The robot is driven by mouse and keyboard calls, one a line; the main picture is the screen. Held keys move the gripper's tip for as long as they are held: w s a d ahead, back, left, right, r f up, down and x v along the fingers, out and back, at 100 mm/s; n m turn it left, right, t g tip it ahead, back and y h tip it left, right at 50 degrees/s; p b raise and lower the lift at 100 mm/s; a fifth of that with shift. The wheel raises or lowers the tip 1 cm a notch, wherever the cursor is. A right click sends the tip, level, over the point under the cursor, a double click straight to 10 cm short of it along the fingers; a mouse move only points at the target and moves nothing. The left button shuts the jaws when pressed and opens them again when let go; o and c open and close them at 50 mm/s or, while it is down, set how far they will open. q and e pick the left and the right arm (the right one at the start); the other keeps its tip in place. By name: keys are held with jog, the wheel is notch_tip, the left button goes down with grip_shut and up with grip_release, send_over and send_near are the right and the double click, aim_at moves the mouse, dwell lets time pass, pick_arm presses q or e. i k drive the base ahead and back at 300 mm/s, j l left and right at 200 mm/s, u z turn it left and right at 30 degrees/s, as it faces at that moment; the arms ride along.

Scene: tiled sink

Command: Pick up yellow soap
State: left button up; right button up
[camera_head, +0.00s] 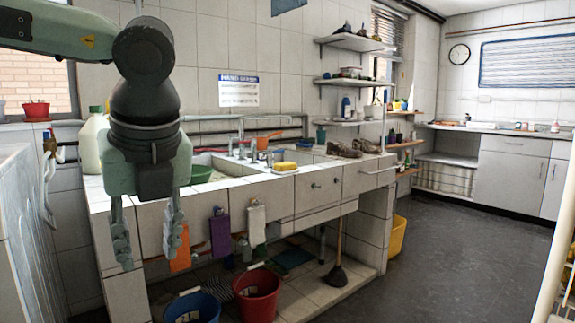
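The yellow soap (286,166) lies on a pale dish or edge at the front rim of the tiled sink counter (238,190), near the middle of the head view. My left gripper (147,238) hangs down at the left, in front of the counter. Its two fingers are spread apart with nothing between them. It is well to the left of the soap and its fingertips are lower than the counter top. My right gripper is not in view.
Cloths hang on the front, including a purple one (220,236). Red (257,296) and blue (192,307) buckets stand below. The floor at right is clear.

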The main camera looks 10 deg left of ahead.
aim_at(282, 167)
jog(key=i, duration=1.45)
jog(key=i+l, duration=0.1)
jog(key=i, duration=1.4)
jog(key=j+u, duration=0.05)
jog(key=j, duration=0.05)
